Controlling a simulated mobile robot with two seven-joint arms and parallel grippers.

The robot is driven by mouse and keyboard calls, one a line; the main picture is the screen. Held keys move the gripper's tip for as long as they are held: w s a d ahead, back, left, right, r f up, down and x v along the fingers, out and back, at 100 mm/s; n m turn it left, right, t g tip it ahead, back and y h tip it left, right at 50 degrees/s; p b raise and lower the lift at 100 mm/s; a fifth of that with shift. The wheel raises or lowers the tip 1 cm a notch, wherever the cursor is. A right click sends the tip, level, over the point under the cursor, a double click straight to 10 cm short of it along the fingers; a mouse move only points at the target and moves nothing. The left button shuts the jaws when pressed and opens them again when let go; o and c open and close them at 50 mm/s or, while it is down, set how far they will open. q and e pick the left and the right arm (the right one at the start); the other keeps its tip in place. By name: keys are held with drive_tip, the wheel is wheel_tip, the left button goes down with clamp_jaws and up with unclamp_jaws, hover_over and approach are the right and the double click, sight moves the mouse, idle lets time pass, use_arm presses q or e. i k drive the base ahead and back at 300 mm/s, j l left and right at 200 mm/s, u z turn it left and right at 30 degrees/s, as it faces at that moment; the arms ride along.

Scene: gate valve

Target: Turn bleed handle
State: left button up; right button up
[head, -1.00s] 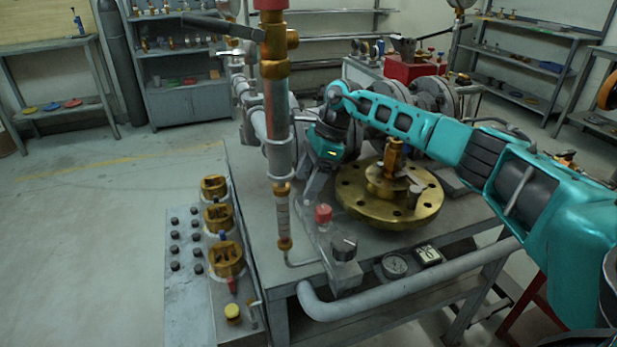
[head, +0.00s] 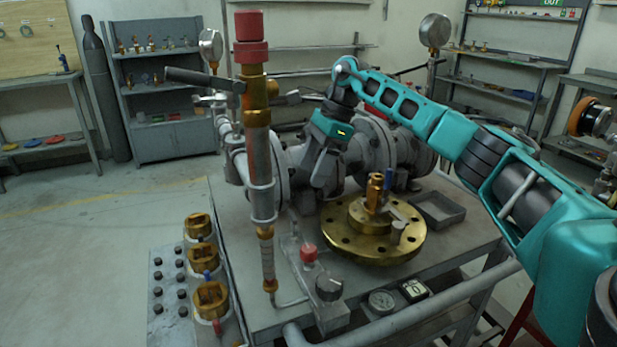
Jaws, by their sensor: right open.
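A dark lever handle (head: 203,79) sticks out to the left near the top of the upright pipe (head: 260,165), just below its red cap. A brass flange (head: 374,232) lies on the bench with a small brass valve (head: 375,193) standing on it, with a blue tip and a short grey lever beside it. I cannot tell for sure which handle is the bleed handle. My right gripper (head: 319,184) is open and points down, between the upright pipe and the flange, apart from both handles. Its fingertips are partly hard to make out against the grey pipework. My left gripper is not in view.
Large grey valve pipework (head: 385,145) runs behind my gripper. A red knob (head: 309,252) and a black knob (head: 329,287) stand at the bench front. A grey tray (head: 438,210) lies right of the flange. Brass fittings (head: 210,299) stand in a row at left.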

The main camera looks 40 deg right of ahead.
sight(293, 226)
drive_tip(key=k, duration=1)
